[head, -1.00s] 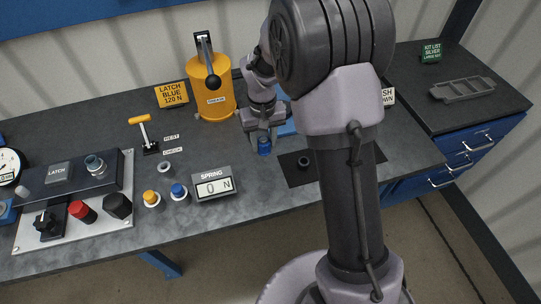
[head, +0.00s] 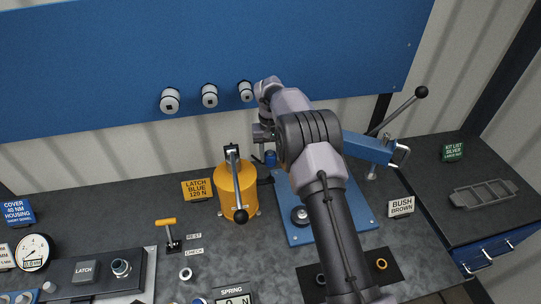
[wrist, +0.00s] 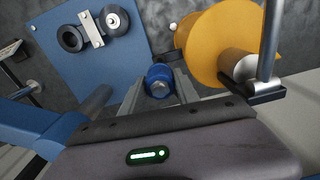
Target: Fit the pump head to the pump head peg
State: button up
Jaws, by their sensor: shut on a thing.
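My gripper (head: 267,148) is raised behind and to the right of the yellow grease pump (head: 237,190). It is shut on a small blue cylindrical piece (head: 270,158), which I take for the pump head. I cannot tell which part is the pump head peg. The blue piece appears clear of the bench.
A blue plate (head: 350,215) with a lever press (head: 368,147) lies right of the pump. Three silver fittings (head: 209,96) stick out of the blue wall panel (head: 120,85). A black mat (head: 400,270) with rings lies in front. A T-handled tool (head: 168,238) stands left.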

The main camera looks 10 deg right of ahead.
aim_at(270, 166)
jog(key=shift+f+b, duration=1.85)
jog(key=shift+f, duration=1.1)
jog(key=shift+f, duration=1.45)
jog(key=o, duration=1.2)
notch_tip(270, 166, up, 18)
jog(key=shift+f+p, duration=0.25)
jog(key=shift+p, duration=0.95)
